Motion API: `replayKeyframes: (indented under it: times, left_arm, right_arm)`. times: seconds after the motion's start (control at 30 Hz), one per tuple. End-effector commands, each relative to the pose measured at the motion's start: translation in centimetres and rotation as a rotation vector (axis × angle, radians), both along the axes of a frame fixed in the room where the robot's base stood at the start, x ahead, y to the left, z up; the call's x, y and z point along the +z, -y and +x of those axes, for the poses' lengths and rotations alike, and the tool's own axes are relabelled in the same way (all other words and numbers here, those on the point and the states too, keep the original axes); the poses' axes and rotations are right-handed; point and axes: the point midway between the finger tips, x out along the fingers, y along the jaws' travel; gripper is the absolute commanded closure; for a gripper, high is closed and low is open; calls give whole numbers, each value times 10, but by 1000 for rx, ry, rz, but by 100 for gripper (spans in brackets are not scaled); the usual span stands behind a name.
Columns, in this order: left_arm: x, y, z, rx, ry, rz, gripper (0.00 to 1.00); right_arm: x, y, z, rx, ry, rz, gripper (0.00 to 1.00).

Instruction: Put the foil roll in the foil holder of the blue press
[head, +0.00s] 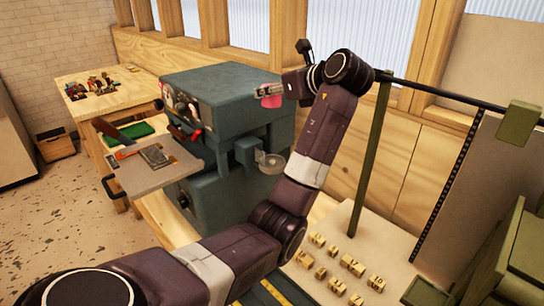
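The blue press (235,97) stands on a wooden bench left of the middle. A pale, partly see-through disc-shaped part (271,162) sticks out from its right side on a grey bracket; it looks like the foil holder. My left arm comes in from the lower left and bends up to the right of the press. My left gripper (262,91) points left near the press's upper right edge. A small pink-red piece (272,101), seemingly the foil roll, sits at its fingers, which look closed on it. It is higher than the disc part. My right gripper is out of view.
A tray-like plate (140,178) with tools juts from the press's left. Several small brass-coloured blocks (340,265) stand on the pale bench at lower right. A green post (372,150) with a dark rail stands right of my arm. Another wooden table (105,98) is at back left.

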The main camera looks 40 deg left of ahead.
Motion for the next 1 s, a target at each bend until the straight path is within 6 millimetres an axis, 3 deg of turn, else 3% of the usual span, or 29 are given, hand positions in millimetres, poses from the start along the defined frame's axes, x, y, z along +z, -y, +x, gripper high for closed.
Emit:
replayKeyframes:
  times: [0.3,0.5,0.77,1.0]
  left_arm:
    - [-84,1,-1,-2,-7,0,90]
    - [-127,1,-1,-1,-3,0,90]
    - [-147,1,0,-1,-2,0,90]
    - [-181,1,0,-1,-2,2,90]
  right_arm:
    - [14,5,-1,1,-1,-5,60]
    - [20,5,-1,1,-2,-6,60]
    - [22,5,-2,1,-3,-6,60]
    - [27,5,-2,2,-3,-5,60]
